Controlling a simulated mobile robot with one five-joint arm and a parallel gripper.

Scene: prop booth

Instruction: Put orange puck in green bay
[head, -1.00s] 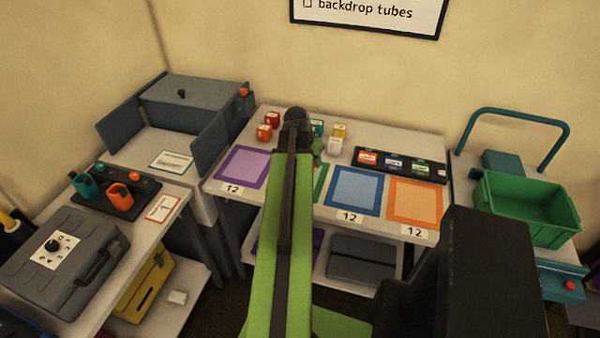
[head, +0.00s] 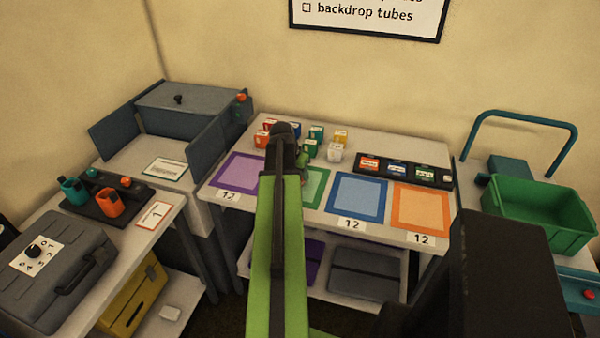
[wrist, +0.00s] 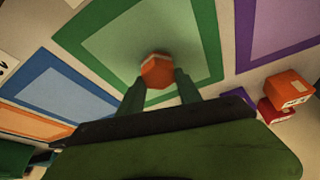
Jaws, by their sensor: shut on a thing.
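The orange puck (wrist: 156,72) is a small faceted orange piece between my fingertips in the wrist view. My gripper (wrist: 159,90) is shut on it. Behind the puck, the green bay (wrist: 110,45) shows as a pale green square with a darker green border; the puck lies within its outline in this view. I cannot tell whether the puck touches the bay. In the head view my arm covers part of the green bay (head: 316,187) and hides the puck; my gripper (head: 303,166) shows beside the arm's end.
Purple (head: 240,172), blue (head: 357,195) and orange (head: 421,208) bays flank the green one. Several coloured blocks (head: 335,152) stand behind the bays. A black tray (head: 403,171) of labelled pieces lies behind at right. A green bin (head: 540,213) stands further right.

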